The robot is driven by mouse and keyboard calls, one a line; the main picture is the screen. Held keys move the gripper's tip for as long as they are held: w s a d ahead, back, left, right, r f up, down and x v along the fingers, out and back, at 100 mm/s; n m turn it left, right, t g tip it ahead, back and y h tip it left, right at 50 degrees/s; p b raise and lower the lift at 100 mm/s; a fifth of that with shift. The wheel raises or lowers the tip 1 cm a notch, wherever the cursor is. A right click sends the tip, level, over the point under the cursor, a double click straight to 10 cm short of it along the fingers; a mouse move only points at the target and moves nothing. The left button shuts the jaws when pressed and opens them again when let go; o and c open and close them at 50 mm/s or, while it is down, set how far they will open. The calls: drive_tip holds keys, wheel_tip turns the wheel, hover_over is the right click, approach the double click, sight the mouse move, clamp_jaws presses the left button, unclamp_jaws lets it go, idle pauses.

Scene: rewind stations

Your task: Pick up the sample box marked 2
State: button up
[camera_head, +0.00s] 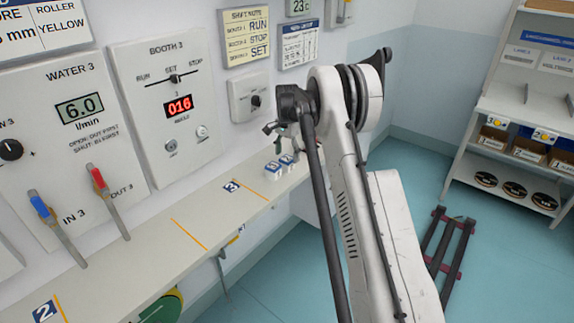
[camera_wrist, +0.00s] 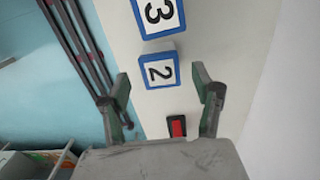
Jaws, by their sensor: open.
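The sample box marked 2 (camera_wrist: 158,71) is a small white block with a blue edge in the wrist view. It sits on the pale shelf, its number facing up. My gripper (camera_wrist: 162,80) is open, with one green-padded finger on each side of the box and a gap at both sides. Whether the fingers are down at the box's height is hard to tell. The box marked 3 (camera_wrist: 157,14) stands just beyond it, cut by the top edge. In the head view, small blue-and-white boxes (camera_head: 273,170) sit at the shelf's far end, numbers too small to read.
A small red and black piece (camera_wrist: 177,126) lies on the shelf near my gripper's palm. The wall side is at the right of the wrist view. The long shelf (camera_head: 150,262) runs below the wall panels. A rack (camera_head: 520,105) with bins and reels stands at the right.

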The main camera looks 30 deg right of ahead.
sight(287, 159)
drive_tip(key=shift+f, duration=1.6)
drive_tip(key=c, duration=1.3)
drive_tip(key=shift+o, duration=0.2)
drive_tip(key=shift+r, duration=0.2)
